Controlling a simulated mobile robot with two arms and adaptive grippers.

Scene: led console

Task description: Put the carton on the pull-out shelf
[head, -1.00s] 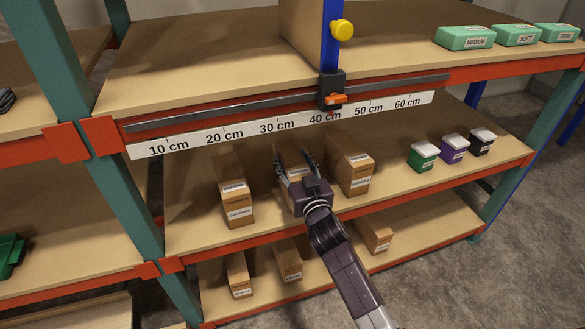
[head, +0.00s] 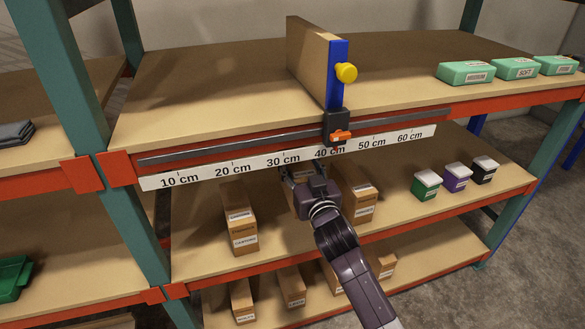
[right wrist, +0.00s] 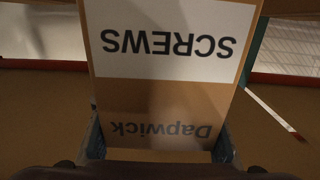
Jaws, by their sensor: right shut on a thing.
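My right gripper (head: 306,178) is in the middle shelf opening, shut on the middle brown carton (head: 299,176). In the right wrist view the carton (right wrist: 165,95) fills the space between the fingers; its label reads SCREWS, upside down, with Dapwick beside it. The gripper hides most of this carton in the head view, so I cannot tell whether it still touches the shelf. Similar cartons stand on its left (head: 240,222) and right (head: 361,195). My left gripper is not in view. I cannot pick out a pull-out shelf.
A scale strip (head: 230,170) and orange-tabbed slider (head: 338,133) run along the upper shelf (head: 200,95) edge, above my gripper. A brown divider panel (head: 312,65) stands there. Small lidded boxes (head: 457,177) sit further right. Several cartons (head: 292,285) stand below.

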